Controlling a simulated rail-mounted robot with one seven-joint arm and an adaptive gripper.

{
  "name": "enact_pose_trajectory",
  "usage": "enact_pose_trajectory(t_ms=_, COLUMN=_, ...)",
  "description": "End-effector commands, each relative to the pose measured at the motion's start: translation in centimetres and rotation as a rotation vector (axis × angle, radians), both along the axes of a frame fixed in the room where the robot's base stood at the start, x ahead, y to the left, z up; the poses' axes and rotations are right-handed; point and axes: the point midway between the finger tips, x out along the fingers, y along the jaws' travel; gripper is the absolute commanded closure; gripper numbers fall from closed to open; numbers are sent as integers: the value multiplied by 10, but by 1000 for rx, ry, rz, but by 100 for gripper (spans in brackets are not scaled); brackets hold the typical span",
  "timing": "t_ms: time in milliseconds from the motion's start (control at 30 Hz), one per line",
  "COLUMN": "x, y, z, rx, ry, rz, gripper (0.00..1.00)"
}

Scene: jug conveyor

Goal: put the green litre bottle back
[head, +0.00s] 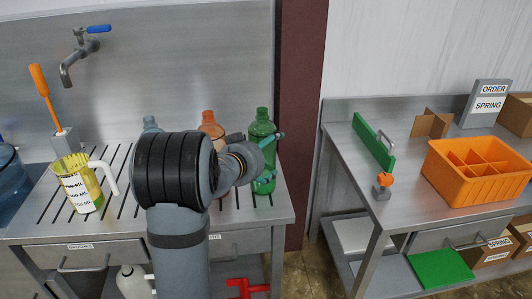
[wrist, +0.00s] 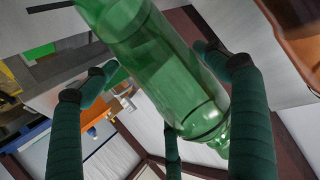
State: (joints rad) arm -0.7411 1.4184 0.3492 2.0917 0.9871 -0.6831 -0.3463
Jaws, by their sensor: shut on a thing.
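The green litre bottle (head: 261,128) is upright at the right end of the slatted steel counter in the head view. My gripper (head: 270,156) is shut on it, with its dark green fingers around the bottle's body. I cannot tell whether the bottle's base touches the counter. In the wrist view the green bottle (wrist: 150,60) lies slantwise across the picture between the fingers. An orange-brown bottle (head: 211,124) stands just left of it, partly hidden by my arm. A pale blue bottle top (head: 150,123) shows further left, its lower part hidden behind my arm.
A measuring jug (head: 77,185) with yellow contents stands at the counter's left, near an orange-handled tool (head: 41,82) and a tap (head: 75,62). Across a gap on the right, another bench (head: 352,165) holds an orange divided crate (head: 470,190) and a green panel (head: 374,142).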

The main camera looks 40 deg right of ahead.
Motion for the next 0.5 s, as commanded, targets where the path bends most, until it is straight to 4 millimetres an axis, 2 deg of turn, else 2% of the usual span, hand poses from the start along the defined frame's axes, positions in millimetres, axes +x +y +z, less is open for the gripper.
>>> enact_pose_trajectory(t_ms=267, x=0, y=0, z=-1, rx=1, ry=0, rz=0, gripper=0)
enact_pose_trajectory(t_ms=500, x=0, y=0, z=-1, rx=1, ry=0, rz=0, gripper=0)
